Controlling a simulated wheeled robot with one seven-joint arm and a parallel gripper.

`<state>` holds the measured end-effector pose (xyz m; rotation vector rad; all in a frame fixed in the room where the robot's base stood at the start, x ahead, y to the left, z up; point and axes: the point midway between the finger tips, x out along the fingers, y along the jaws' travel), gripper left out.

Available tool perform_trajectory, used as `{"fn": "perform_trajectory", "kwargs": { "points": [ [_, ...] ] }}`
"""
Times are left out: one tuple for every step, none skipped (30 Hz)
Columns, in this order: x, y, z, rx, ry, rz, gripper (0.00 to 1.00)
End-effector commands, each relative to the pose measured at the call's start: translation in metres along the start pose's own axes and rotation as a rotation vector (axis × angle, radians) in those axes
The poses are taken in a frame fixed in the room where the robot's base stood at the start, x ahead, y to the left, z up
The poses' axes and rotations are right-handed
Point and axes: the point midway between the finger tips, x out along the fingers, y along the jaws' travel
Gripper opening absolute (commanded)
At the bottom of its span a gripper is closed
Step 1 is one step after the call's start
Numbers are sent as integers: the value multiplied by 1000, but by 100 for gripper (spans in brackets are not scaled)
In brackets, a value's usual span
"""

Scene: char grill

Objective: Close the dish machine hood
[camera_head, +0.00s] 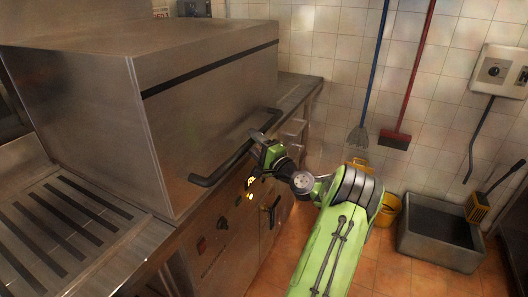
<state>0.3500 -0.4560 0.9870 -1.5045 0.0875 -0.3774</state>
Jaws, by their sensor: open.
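The dish machine hood (200,115) is a large stainless steel box with a dark stripe near its top. It sits low, its lower edge close to the counter level. A dark bar handle (225,166) runs along its front near the bottom. My gripper (253,168) is at the right part of the handle, seen from behind. Its fingers are small and partly hidden by its own body, and I cannot tell whether they touch the bar. My green arm reaches in from the lower right.
A slatted steel drainboard (110,206) lies at the left. A blue mop (358,135) and red broom (394,138) lean on the tiled wall. A grey basin (440,245) and yellow bucket (389,208) stand on the floor at right.

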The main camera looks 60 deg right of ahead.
Motion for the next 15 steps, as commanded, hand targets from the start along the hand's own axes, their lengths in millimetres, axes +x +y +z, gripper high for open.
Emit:
{"fn": "perform_trajectory", "kwargs": {
  "points": [
    [-10, 0, -2, 2, 5, 2, 51],
    [-18, 0, -2, 4, 7, 2, 51],
    [-28, 0, -2, 5, 7, 3, 51],
    [-37, 0, -2, 5, 7, 3, 51],
    [-46, 0, -2, 5, 8, 2, 51],
    [-57, 0, -2, 5, 8, 3, 51],
    [-66, 0, -2, 5, 8, 3, 51],
    [-75, 0, -2, 6, 7, 2, 51],
    [-86, 0, -2, 6, 8, 3, 51],
    [-95, 0, -2, 5, 8, 3, 51],
    [-102, 0, -1, 5, 8, 2, 51],
    [-113, 0, -2, 6, 10, 1, 51],
    [-120, 0, -2, 4, 9, 1, 51],
    [-126, 0, -1, 5, 8, 0, 51],
    [-134, 0, -2, 3, 8, 1, 51]
  ]
}}
